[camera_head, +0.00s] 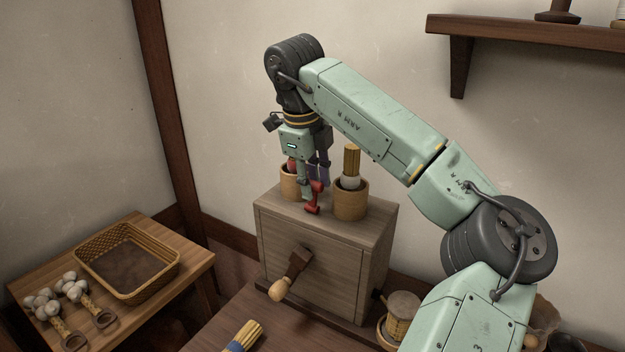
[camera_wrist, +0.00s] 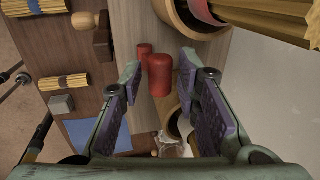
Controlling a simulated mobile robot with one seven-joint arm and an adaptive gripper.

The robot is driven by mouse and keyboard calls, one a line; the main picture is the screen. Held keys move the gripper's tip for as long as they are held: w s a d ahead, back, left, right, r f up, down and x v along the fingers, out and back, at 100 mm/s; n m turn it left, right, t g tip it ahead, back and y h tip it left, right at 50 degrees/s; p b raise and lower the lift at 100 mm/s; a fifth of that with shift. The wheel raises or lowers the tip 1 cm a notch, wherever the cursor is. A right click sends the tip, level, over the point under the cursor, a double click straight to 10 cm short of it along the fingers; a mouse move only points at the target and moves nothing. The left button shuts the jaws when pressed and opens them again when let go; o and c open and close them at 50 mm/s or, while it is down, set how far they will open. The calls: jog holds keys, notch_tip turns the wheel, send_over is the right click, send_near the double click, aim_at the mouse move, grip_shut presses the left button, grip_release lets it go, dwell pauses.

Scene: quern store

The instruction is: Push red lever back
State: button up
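The red lever (camera_head: 313,197) stands at the front of the top of a grey-brown wooden box (camera_head: 312,247). In the wrist view the red lever (camera_wrist: 160,76) shows from above as a thick red knob, with a smaller red end beside it. My gripper (camera_head: 313,181) points down over the box top. In the wrist view my gripper (camera_wrist: 162,64) is open, its purple-padded fingers on either side of the knob with gaps showing. I cannot tell whether any part touches it. The lever's lower part is partly hidden.
Two round wooden pots stand on the box behind the lever: the right pot (camera_head: 350,202) holds a straw bundle (camera_head: 352,160), the left pot (camera_head: 289,184) something red. A wooden crank (camera_head: 293,272) sticks out of the box front. A wicker basket (camera_head: 128,289) stands on a side table.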

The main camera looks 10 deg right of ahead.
grip_shut()
jog(key=shift+r, duration=0.1)
jog(key=p, duration=0.3)
jog(key=shift+w+d+r+g+y, duration=0.2)
jog(key=shift+r+g+y, duration=0.1)
jog(key=shift+g+y, duration=0.1)
jog(key=shift+w+d+g+y+p, duration=0.2)
jog(key=shift+g+y+p, duration=0.1)
jog(key=shift+p, duration=0.5)
jog(key=shift+w+d+f+g+y+p, duration=0.3)
jog(key=shift+g+y+p, duration=0.2)
jog(key=shift+p, duration=0.65)
jog(key=shift+w+d+f+g+y, duration=0.15)
jog(key=shift+f+g+y, duration=0.25)
jog(key=shift+o, duration=1.5)
grip_release()
